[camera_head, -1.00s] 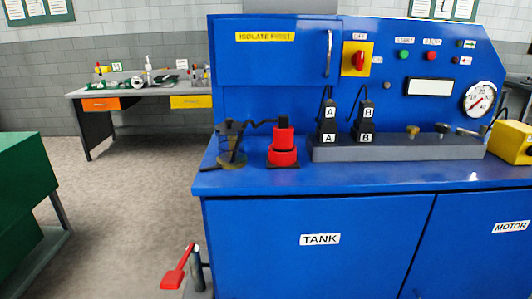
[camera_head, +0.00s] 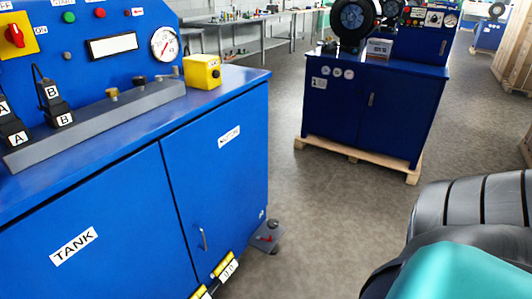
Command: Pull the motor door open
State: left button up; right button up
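The motor door (camera_head: 215,170) is the right-hand blue door on the front of the blue machine, in the left half of the head view. Its white label (camera_head: 229,136) is too blurred at this angle to read clearly. A small vertical metal handle (camera_head: 203,238) is low on the door near its left edge. The door looks shut, flush with the tank door (camera_head: 90,240) to its left.
Open grey floor (camera_head: 325,225) lies right of the machine. A second blue cabinet (camera_head: 370,110) stands on a wooden pallet behind.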

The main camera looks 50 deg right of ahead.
aim_at(215, 164)
jog(key=z, duration=1.25)
jog(key=i+l, duration=0.8)
jog(key=l+z, duration=0.05)
jog(key=l, duration=0.05)
